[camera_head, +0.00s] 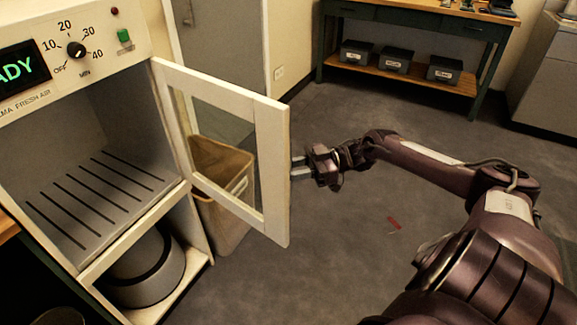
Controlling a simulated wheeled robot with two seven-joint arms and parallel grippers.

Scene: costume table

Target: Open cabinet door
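The cabinet (100,262) is a cream unit on the left with an empty slatted chamber. Its framed door (272,165), with a see-through panel, stands wide open, swung out to the right from its hinge side. My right gripper (299,167) is just right of the door's free edge, with its fingers pointing left at it. The two fingers are spaced apart, with nothing visible between them. Whether a fingertip touches the door I cannot tell. No handle shows on the visible side. My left gripper is not in view.
A beige bin (222,222) stands behind the door, beside the cabinet. A round grey drum (147,268) sits in the lower compartment. A green workbench (400,75) with several grey boxes is at the back.

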